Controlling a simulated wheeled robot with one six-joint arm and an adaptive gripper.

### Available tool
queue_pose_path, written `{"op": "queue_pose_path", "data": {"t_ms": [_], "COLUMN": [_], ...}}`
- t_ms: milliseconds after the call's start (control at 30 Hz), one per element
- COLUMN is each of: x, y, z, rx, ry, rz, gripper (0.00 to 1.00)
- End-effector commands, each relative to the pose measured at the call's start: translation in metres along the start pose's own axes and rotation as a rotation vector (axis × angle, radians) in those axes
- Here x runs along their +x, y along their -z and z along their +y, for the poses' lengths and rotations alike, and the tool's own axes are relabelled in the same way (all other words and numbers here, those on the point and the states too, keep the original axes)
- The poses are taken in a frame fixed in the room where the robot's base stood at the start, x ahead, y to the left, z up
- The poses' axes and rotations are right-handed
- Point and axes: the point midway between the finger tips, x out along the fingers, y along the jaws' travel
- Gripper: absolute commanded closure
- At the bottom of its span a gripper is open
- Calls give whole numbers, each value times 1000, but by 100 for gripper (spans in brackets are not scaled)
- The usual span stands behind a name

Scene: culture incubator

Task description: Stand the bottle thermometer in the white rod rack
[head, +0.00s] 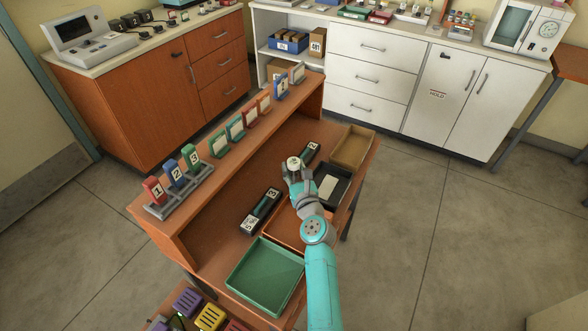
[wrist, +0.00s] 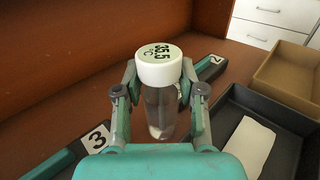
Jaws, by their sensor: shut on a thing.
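The bottle thermometer is a clear bottle (wrist: 160,108) with a white cap reading 35.5 °C. It also shows in the head view as a small white-topped bottle (head: 293,162). My gripper (wrist: 160,100) is shut on its sides, one finger on each side. In the wrist view the bottle stands about upright above the brown desk; whether its base touches the desk, I cannot tell. I cannot make out the white rod rack for certain in either view.
On the desk lie dark holders numbered 3 (head: 262,210) and 2 (head: 310,153), a green tray (head: 233,284), a black tray (head: 346,190) and a tan tray (head: 367,149). Numbered tags stand in a grey rack (head: 187,200) on the raised shelf. White cabinets (head: 369,60) stand behind.

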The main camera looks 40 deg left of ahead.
Motion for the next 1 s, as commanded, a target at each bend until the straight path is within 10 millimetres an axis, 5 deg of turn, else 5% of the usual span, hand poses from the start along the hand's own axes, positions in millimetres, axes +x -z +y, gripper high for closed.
{"op": "queue_pose_path", "data": {"t_ms": [400, 433, 533, 1000], "x": [0, 0, 0, -6], "y": [5, 5, 5, 3], "z": [0, 0, 0, 0], "rx": [1, 1, 1, 0], "ry": [1, 1, 0, 0], "rz": [0, 0, 0, 0], "gripper": [99, 58, 36, 36]}}
